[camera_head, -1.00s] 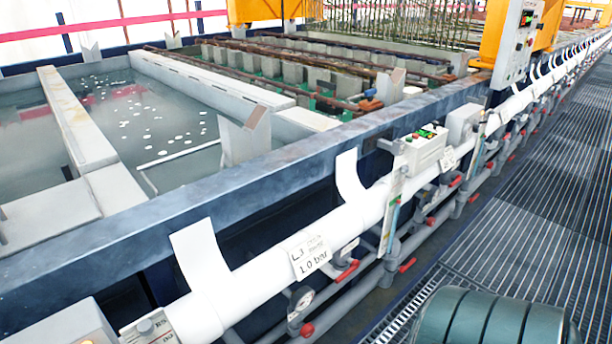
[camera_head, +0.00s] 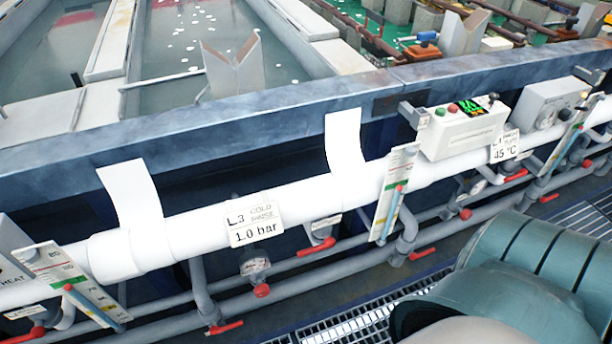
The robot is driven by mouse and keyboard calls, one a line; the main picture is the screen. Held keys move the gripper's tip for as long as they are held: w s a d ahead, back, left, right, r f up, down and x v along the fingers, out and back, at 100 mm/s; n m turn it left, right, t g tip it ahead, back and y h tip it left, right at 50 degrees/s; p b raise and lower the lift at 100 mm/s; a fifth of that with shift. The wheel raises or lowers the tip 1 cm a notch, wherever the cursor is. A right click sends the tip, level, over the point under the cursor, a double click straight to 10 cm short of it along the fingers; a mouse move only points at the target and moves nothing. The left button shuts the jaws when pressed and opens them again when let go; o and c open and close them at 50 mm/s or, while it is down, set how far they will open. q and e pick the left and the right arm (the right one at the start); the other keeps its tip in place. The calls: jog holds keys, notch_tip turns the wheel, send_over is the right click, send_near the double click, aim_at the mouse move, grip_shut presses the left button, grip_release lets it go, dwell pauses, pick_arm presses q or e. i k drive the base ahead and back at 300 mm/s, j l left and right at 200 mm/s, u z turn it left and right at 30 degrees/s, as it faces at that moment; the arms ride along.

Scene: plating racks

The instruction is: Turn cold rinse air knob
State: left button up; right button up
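A white sign reading "L3 cold rinse 1.0 bar" (camera_head: 255,220) hangs on the white pipe, left of the middle. Below it is a small round gauge (camera_head: 254,264) with a round red knob (camera_head: 262,290) at its lower edge. The gauge's reading is too small to tell. Neither of my grippers is in view. A teal rounded part of my own arm fills the lower right corner, apart from the knob.
Red lever handles (camera_head: 318,249) sit on the grey pipes around the knob. A control box (camera_head: 465,127) with a green display and a slanted flow tube (camera_head: 394,192) stand to the right. The blue tank rim (camera_head: 230,118) runs behind. Grated floor (camera_head: 350,328) lies in front.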

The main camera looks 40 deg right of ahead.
aim_at(261, 291)
jog(key=k+l, duration=0.1)
jog(key=l, duration=0.35)
jog(key=k+l, duration=0.15)
jog(key=l, duration=0.25)
jog(key=k+l, duration=0.1)
jog(key=l, duration=0.35)
